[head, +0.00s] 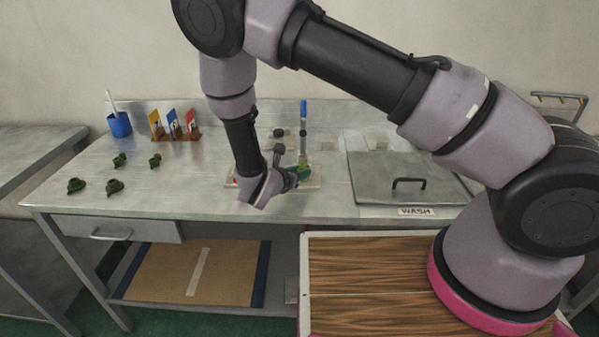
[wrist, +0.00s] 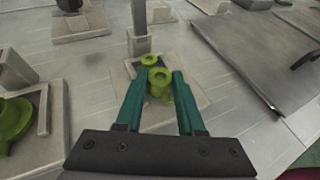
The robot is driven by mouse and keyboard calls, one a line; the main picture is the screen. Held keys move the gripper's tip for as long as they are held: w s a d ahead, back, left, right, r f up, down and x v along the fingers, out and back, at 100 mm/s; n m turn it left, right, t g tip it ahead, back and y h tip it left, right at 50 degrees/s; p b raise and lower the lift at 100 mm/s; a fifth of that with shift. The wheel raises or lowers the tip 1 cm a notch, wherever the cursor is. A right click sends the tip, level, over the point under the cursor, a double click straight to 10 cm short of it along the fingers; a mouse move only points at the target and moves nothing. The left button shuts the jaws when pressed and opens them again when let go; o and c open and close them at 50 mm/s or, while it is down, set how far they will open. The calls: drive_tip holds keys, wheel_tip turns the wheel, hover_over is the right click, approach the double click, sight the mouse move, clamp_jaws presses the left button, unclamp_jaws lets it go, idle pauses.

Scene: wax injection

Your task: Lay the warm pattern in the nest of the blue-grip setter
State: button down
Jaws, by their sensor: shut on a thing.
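My gripper (wrist: 158,80) is shut on a yellow-green pattern (wrist: 160,77) with ring-shaped ends, held between its teal fingers. The pattern is over a pale square plate (wrist: 190,98) at the foot of a grey post (wrist: 139,22). Whether it touches the plate I cannot tell. In the head view a tall blue grip (head: 303,112) stands upright just behind my gripper (head: 297,176). The wrist and fingers partly hide the setter's base and any nest there.
Another green piece (wrist: 12,122) rests on a pale stand at left in the wrist view. Several dark green pieces (head: 114,186) lie on the left of the bench. A grey lid (head: 400,172) marked WASH is at right. A blue cup (head: 119,125) and coloured cards stand behind.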

drive_tip(key=shift+f, duration=0.1)
drive_tip(key=c, duration=0.5)
unclamp_jaws()
drive_tip(key=v, duration=1.2)
drive_tip(key=w+d+r+m+g, duration=0.1)
drive_tip(key=d+r+m+g, duration=0.9)
drive_tip(key=d+r+m, duration=0.9)
drive_tip(key=s+d+r+m+t+y, duration=0.1)
drive_tip(key=s+d+r+m+y, duration=0.1)
drive_tip(key=r+m, duration=0.3)
drive_tip(key=s+d+r+m+t+y, duration=0.2)
drive_tip(key=s+d+r+m, duration=0.3)
drive_tip(key=r, duration=0.3)
drive_tip(key=s+d+r+m+t+y, duration=0.2)
drive_tip(key=s+d+r+m+y, duration=0.1)
drive_tip(key=r, duration=0.4)
drive_tip(key=shift+s+d+m+y, duration=0.2)
drive_tip(key=shift+d+m+y, duration=0.15)
drive_tip(key=shift+m, duration=0.3)
drive_tip(key=shift+s+d+m+y, duration=0.2)
drive_tip(key=shift+m+y, duration=0.15)
drive_tip(key=shift+m, duration=0.3)
